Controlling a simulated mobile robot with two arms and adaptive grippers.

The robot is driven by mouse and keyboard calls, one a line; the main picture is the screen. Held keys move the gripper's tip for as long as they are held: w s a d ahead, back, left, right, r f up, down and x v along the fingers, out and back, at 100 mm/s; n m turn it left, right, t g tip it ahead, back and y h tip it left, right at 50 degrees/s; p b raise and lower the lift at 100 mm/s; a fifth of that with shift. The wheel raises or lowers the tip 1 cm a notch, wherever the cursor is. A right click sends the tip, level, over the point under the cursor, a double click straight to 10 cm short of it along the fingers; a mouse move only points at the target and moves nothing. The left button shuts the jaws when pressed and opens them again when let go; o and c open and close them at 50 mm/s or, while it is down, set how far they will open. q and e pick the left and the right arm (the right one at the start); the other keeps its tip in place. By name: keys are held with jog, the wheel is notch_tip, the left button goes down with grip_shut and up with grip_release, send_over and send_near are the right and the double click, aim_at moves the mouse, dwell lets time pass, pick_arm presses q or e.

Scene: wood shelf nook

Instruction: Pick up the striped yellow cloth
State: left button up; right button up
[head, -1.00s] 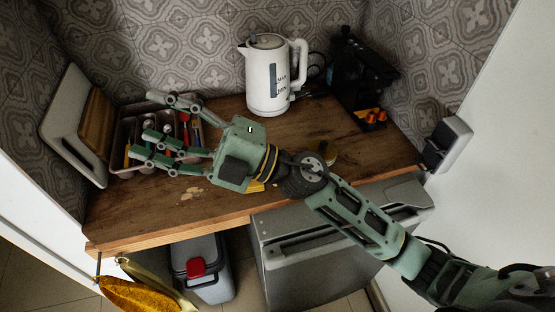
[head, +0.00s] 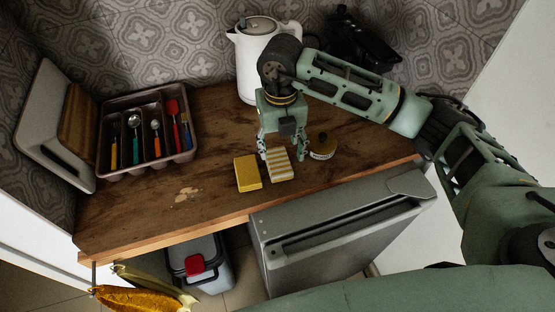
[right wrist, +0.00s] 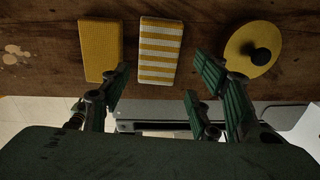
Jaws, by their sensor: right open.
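The striped yellow cloth (head: 280,165), yellow and white, lies flat on the wooden counter near its front edge. It also shows in the right wrist view (right wrist: 160,50), ahead of the fingers. My right gripper (head: 282,152) points down over the far end of the cloth, its fingers spread apart and empty. In the right wrist view my right gripper (right wrist: 160,80) has the cloth roughly between the lines of its fingers. Whether a finger touches the cloth I cannot tell. My left gripper is not in view.
A plain yellow cloth (head: 247,173) lies close left of the striped one. A cutlery tray (head: 148,135), a white kettle (head: 243,60) and a black machine (head: 355,48) stand farther back. The counter's front left is clear.

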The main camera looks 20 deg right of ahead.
aim_at(278, 161)
jog(key=f, duration=0.1)
jog(key=f+p, duration=0.1)
jog(key=f, duration=0.1)
jog(key=f+p, duration=0.1)
jog(key=f, duration=0.1)
jog(key=shift+w+a+f, duration=0.15)
jog(key=shift+w+f, duration=0.05)
jog(key=shift+w, duration=0.2)
jog(key=shift+f, duration=0.3)
jog(key=shift+c, duration=0.5)
jog(key=c, duration=0.7)
jog(key=shift+r, duration=0.1)
